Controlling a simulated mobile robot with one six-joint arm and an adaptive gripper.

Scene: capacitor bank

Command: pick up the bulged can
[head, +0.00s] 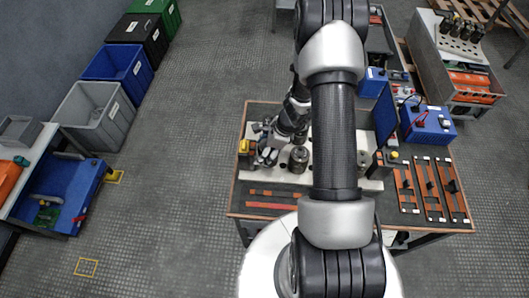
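A dark, round can (298,160) stands upright on a pale holder plate (374,184) on the workbench. It is too small in the head view to tell whether its top bulges. My gripper (268,154) is low over the left part of the plate, just left of this can. Whether its fingers are apart, or hold anything, cannot be made out. My arm hides the middle of the plate and any cans there.
Flat orange-and-black strips (429,188) lie at the bench's right. A blue power unit (426,123) stands behind them. A grey cart (460,45) at the back right carries several dark cans. Bins, including a grey one (97,113), line the left wall; open floor lies between.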

